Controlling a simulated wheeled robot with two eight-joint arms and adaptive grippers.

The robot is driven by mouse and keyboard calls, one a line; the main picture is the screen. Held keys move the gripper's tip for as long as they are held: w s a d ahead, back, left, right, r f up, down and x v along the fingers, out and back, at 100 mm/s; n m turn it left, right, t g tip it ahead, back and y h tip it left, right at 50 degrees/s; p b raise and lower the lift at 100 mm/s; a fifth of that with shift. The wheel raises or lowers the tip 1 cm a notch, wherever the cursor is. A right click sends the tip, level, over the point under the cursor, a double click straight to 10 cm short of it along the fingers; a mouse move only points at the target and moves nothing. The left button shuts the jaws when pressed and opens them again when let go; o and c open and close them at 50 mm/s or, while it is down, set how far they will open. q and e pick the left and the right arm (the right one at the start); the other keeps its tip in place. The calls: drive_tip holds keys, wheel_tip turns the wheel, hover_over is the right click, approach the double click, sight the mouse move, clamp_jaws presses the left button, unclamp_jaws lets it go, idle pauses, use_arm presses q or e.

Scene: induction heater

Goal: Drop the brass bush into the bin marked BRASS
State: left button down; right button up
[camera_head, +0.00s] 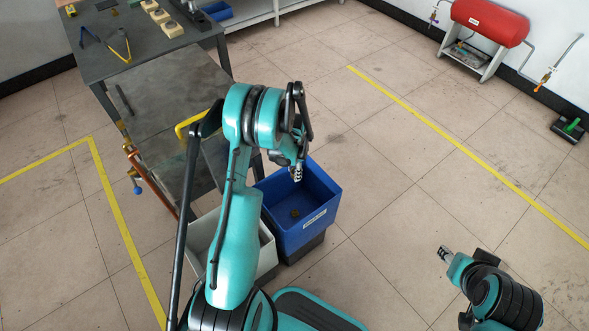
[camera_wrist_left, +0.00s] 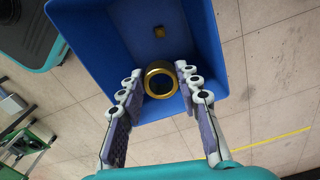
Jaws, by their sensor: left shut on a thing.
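The brass bush (camera_wrist_left: 158,66) is a short gold ring with a dark hole. It is held between the fingertips of my left gripper (camera_head: 297,174), above the blue bin (camera_head: 325,196). The bush is too hidden to make out in the head view. The blue bin also shows in the left wrist view (camera_wrist_left: 95,45), behind the bush. It has a white label on its front, too small to read. A small brown piece (camera_head: 295,213) lies on its floor. My right gripper (camera_head: 445,253) is over the floor at the lower right, too small to tell its jaws.
A light grey bin (camera_head: 267,256) stands left of the blue one, partly behind my left arm. A dark workbench (camera_head: 160,70) with small parts is at the upper left. A red tank (camera_head: 490,20) is by the back wall. The floor on the right is mostly clear.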

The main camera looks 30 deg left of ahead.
use_arm(q)
wheel_tip(320, 180, down, 2)
drive_tip(key=shift+f+b, duration=0.15)
drive_tip(key=shift+b, duration=0.3)
drive_tip(key=c, duration=1)
unclamp_jaws()
wheel_tip(320, 180, up, 12)
